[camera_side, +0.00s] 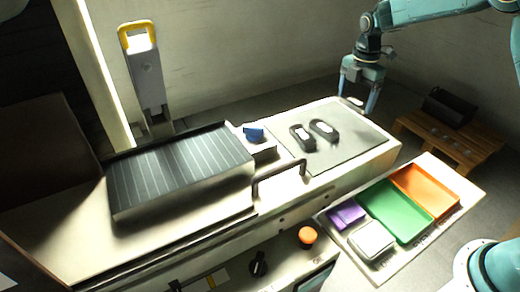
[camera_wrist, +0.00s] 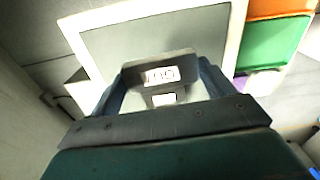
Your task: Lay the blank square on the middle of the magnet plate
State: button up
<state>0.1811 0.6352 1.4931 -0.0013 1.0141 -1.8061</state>
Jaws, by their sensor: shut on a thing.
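The magnet plate (camera_side: 180,165) is a dark, striped slab on the left of the machine bed, well apart from my gripper. Its top is bare.
A blue item (camera_side: 254,132) on a pale block and a dark handle (camera_side: 279,178) stand between mat and plate. A yellow-topped post (camera_side: 145,70) rises behind the plate. Green (camera_side: 395,210) and orange trays (camera_side: 425,190) lie front right.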

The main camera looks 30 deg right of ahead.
aim_at(349, 124)
jog(key=shift+f, duration=2.95)
jog(key=shift+f, duration=0.15)
jog(key=o, duration=1.3)
notch_tip(349, 124, up, 13)
jog(key=shift+w+d+f, duration=0.1)
jog(key=shift+w+d, duration=0.05)
jog(key=shift+r, duration=0.45)
